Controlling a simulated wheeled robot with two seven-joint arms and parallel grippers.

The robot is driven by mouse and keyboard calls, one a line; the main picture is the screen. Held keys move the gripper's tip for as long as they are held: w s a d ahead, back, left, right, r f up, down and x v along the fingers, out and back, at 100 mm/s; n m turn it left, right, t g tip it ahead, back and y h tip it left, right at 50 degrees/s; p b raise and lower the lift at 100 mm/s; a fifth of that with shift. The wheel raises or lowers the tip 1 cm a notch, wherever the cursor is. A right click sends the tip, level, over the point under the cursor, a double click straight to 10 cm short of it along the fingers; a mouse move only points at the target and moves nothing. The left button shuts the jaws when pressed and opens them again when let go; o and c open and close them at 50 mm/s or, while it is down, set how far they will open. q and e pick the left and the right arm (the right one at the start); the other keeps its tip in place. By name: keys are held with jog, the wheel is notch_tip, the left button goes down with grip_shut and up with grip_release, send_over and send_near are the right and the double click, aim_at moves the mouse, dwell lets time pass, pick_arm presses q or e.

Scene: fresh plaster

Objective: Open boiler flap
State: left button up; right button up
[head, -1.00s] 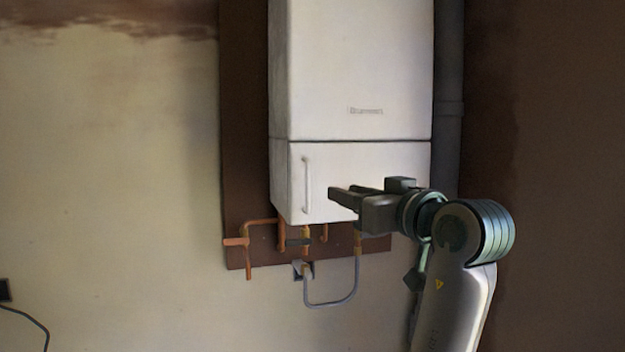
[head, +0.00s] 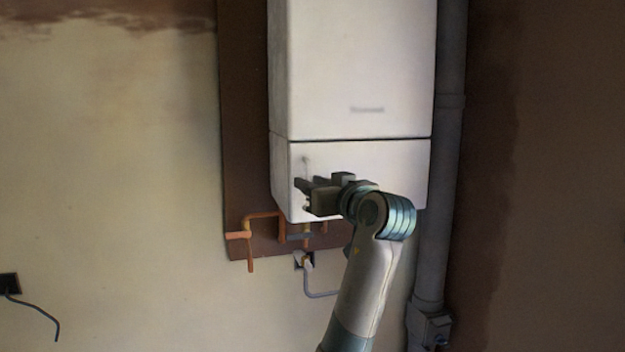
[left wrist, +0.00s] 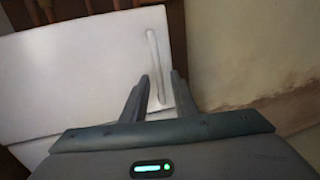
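The boiler flap (head: 385,170) is the white lower front panel of the boiler, and it looks closed, flush under the upper casing. Its slim white upright handle (head: 305,162) is near the flap's left edge; my gripper hides most of it in the head view. In the left wrist view the handle (left wrist: 154,50) shows whole on the flap (left wrist: 75,60). My left gripper (head: 301,187) is at the handle. In the left wrist view its two dark fingers (left wrist: 160,76) are apart, with the lower handle between them; I cannot tell whether they touch it. My right gripper is not in view.
The boiler's upper casing (head: 360,65) is above the flap. Copper pipes (head: 262,214) and a grey hose (head: 318,294) hang below. A grey vertical pipe (head: 450,150) runs along the right side. The plaster wall at left is clear apart from a socket (head: 9,284) with a cable.

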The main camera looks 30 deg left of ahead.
pick_arm(q)
grip_shut()
dwell(1.5)
